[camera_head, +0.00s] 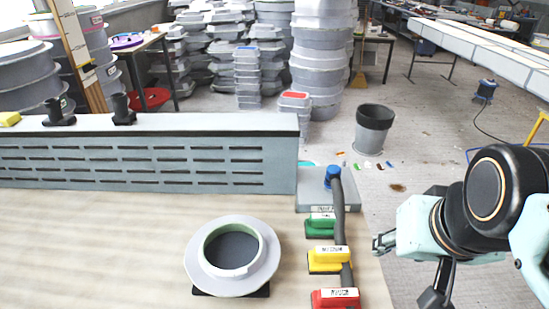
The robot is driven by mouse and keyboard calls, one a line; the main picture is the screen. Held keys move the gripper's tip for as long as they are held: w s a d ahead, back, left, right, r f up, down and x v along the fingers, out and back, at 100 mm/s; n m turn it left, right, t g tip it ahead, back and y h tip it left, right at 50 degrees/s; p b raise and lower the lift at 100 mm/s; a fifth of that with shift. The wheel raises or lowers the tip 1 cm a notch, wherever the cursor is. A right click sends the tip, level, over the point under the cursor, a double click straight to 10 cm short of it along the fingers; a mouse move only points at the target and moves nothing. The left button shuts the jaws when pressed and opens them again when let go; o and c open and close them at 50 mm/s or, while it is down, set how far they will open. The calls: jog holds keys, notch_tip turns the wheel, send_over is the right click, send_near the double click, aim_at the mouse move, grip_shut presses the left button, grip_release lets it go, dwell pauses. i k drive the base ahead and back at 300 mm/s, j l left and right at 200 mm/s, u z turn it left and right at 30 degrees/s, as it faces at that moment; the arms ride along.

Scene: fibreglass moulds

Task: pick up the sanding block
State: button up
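Three handled blocks that look like sanding blocks lie in a column at the right of the pale bench: a green one (320,228), a yellow one (327,262) and a red one (334,300) cut by the bottom edge. Each has a white label on top; the print is too small to read surely. A plain yellow block (9,119) sits on the ledge at far left. My gripper (380,243) is right of the yellow and green blocks, apart from them. Its fingers are small and seen side-on, so their opening is unclear.
A grey hose (338,205) runs alongside the handled blocks from a grey box (313,193). A round flanged mould (208,283) stands left of them. A slotted grey panel (150,163) closes the bench's back. The bench's left part is clear. A grey bucket (373,130) stands on the floor.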

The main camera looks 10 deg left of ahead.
aim_at(318, 225)
jog(key=u, duration=1)
jog(key=z, duration=0.65)
jog(key=l+u, duration=0.2)
jog(key=l, duration=1)
jog(key=i+l+u, duration=0.1)
jog(key=l, duration=0.3)
jog(key=i+l, duration=0.1)
jog(key=l, duration=0.3)
jog(key=i+l+u, duration=0.15)
jog(key=i+l, duration=0.15)
jog(key=i+l+u, duration=0.15)
jog(key=l, duration=0.4)
jog(key=i+j, duration=0.1)
jog(key=j, duration=0.35)
jog(key=i+z, duration=0.05)
